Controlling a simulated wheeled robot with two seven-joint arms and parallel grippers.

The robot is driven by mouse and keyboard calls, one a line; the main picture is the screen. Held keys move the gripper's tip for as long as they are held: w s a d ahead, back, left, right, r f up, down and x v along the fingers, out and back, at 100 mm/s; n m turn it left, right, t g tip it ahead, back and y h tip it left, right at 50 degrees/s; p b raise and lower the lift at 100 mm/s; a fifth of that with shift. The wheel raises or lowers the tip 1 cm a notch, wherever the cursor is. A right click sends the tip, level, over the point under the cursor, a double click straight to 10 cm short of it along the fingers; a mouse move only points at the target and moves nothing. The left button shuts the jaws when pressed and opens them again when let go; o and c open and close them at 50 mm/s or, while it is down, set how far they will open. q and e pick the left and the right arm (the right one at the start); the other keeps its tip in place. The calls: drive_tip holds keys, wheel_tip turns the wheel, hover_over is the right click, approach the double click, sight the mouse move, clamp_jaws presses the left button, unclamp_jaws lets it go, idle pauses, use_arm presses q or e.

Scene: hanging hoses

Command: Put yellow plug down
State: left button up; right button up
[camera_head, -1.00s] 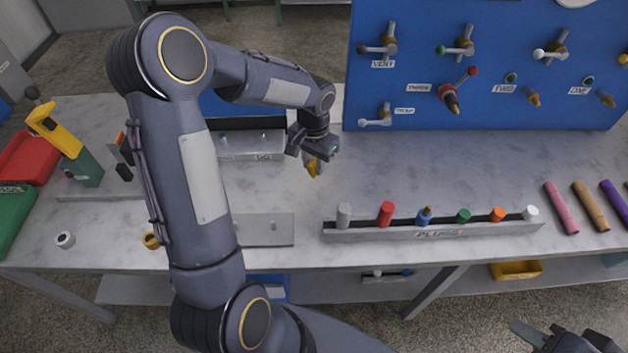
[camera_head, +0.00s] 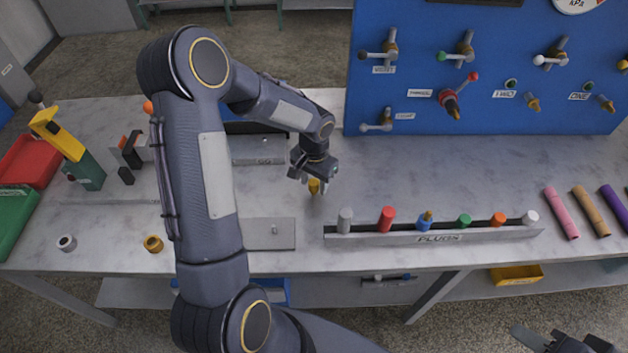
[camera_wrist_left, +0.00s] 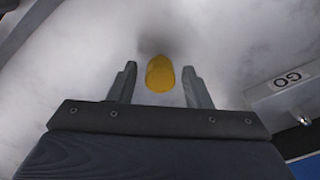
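The yellow plug (camera_head: 314,187) is on the bare grey worktop, just below my left gripper (camera_head: 314,177) in the head view. In the left wrist view the yellow plug (camera_wrist_left: 160,73) lies between the two fingers of my left gripper (camera_wrist_left: 160,88), with a gap visible on each side. The left gripper is open and not touching the plug as far as I can see. A dark shadow lies beside the plug on the worktop. My right gripper (camera_head: 565,340) shows only partly at the bottom right edge, so its opening is unclear.
A labelled plug rack (camera_head: 438,238) holding several coloured plugs stands to the right. The blue panel (camera_head: 560,115) with valves rises behind. A metal plate (camera_head: 268,233) lies in front, and the GO-labelled block (camera_wrist_left: 285,84) is nearby. Worktop right of the gripper is clear.

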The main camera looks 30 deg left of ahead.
sight(314, 182)
use_arm(q)
wheel_tip(314, 182, up, 12)
drive_tip(key=s+d+r+n+t+h, duration=0.1)
drive_tip(key=s+d+r+t, duration=0.1)
drive_tip(key=s+r, duration=0.65)
drive_tip(key=s+d+f+t+h, duration=0.1)
drive_tip(key=s+d, duration=0.1)
drive_tip(key=s, duration=0.5)
drive_tip(key=s+d+n+t+h, duration=0.1)
drive_tip(key=s+d+t, duration=0.1)
drive_tip(key=s, duration=0.4)
drive_tip(key=shift+s+d+f+n+t+h, duration=0.3)
drive_tip(key=shift+s+d+f+h, duration=0.1)
drive_tip(key=shift+d, duration=0.25)
